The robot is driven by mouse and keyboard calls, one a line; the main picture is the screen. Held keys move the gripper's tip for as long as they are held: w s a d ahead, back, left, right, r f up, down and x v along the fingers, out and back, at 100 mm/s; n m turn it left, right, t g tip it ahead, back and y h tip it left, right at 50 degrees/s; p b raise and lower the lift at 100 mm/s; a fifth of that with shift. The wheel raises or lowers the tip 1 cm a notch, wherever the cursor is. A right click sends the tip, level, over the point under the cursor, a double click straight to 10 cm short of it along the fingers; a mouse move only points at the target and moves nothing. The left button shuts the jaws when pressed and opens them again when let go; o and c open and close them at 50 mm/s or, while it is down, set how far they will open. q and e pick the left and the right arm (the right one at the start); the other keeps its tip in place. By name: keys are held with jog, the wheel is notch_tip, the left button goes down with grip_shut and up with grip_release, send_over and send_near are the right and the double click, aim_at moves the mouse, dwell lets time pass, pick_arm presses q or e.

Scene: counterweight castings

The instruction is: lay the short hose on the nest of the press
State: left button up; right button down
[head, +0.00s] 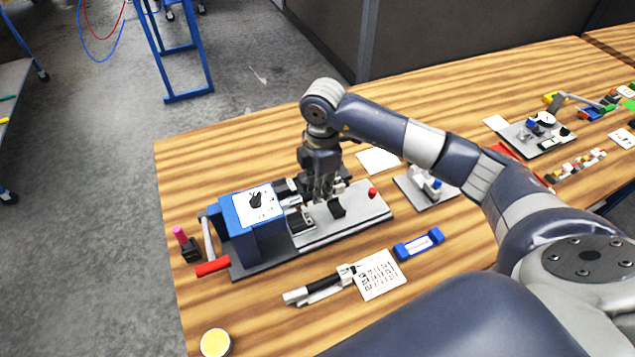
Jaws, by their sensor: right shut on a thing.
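The press (240,238) is a blue block with a white dial plate on a grey base, left of the middle of the bench. Its ram points right over the pale bed (365,203). A small dark nest block (301,222) sits on the bed below the ram. My right gripper (322,198) points down over the bed, right of the ram. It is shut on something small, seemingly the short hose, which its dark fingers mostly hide. I cannot tell whether the held thing touches the nest. My left gripper is out of view.
A red lever handle (212,267) sticks out at the press's front left. A black-and-white tool (322,286), a printed card (380,275) and a blue piece (418,244) lie in front. A yellow-topped round tin (215,343) stands near the left edge.

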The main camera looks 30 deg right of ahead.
jog(key=shift+s, duration=0.3)
jog(key=shift+w+f+b, duration=0.15)
jog(key=shift+f+b, duration=0.45)
jog(key=shift+f, duration=0.05)
jog(key=shift+f+b, duration=1.5)
jog(key=shift+f, duration=0.6)
jog(key=shift+f+b, duration=0.5)
jog(key=shift+f, duration=0.2)
jog(key=c, duration=1.5)
grip_release()
jog(key=shift+o, duration=0.2)
jog(key=shift+r+p, duration=2.65)
jog(key=shift+r, duration=0.95)
